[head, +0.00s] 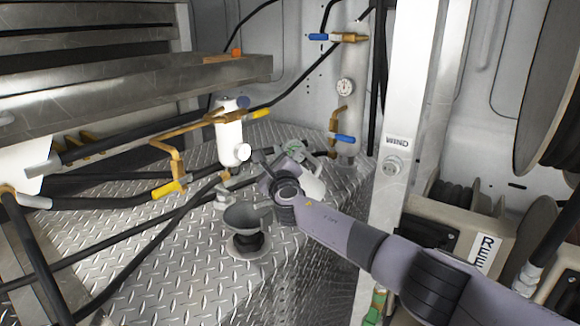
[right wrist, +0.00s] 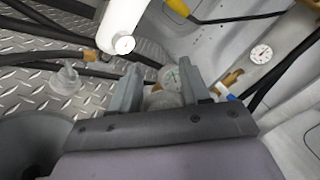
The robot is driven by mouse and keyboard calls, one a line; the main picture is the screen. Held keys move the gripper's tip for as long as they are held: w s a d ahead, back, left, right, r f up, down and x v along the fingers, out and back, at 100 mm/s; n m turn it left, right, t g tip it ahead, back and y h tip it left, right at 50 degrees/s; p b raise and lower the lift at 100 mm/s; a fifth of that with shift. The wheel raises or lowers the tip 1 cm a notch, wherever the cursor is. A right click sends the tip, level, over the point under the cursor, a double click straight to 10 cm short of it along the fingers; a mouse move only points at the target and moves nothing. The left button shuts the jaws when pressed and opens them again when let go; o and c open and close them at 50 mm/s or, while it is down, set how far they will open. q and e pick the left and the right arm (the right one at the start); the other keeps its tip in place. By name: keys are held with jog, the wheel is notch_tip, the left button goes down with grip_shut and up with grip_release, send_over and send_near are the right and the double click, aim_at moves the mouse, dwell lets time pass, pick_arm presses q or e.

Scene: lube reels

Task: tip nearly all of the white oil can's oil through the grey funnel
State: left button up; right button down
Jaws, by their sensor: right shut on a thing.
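The grey funnel (head: 246,216) stands on a dark neck with a round base on the diamond-plate deck. Its bowl also shows at the lower left of the right wrist view (right wrist: 28,138). My right gripper (head: 274,163) is just behind and right of the funnel, shut on the white oil can (head: 312,186). The can, with a green mark, looks tilted; its spout and any oil flow cannot be made out. In the right wrist view, part of the can (right wrist: 168,80) shows between the fingers (right wrist: 157,88). My left gripper is not in view.
A white cylinder (head: 231,138) stands behind the funnel, near brass valves with yellow handles (head: 170,188). Black hoses (head: 110,200) cross the deck at left. A gauge (head: 345,87) is at the back. A white post (head: 408,110) and reels are at right.

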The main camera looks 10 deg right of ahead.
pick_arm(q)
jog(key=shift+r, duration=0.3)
pick_arm(e)
jog(key=shift+s+r, duration=0.15)
jog(key=shift+s, duration=0.05)
